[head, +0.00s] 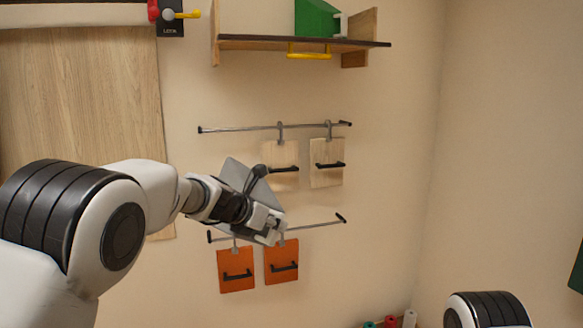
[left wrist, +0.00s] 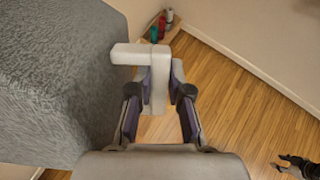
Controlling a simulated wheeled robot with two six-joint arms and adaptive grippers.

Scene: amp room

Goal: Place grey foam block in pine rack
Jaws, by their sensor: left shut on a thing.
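The grey foam block (left wrist: 55,80) fills the left side of the left wrist view, with a pale handle (left wrist: 158,54) on its side. My left gripper (left wrist: 160,90) is shut on that handle and holds the block off the floor. In the head view my left gripper (head: 270,226) is in front of the wall, and the grey block (head: 236,173) is partly hidden behind my wrist. A pine-sided wall rack (head: 357,38) with a dark front edge is higher up. What seems to be my right gripper (left wrist: 294,166) shows at the lower right of the left wrist view, its jaws unclear.
Coloured rolls (head: 390,321) stand low by the wall.

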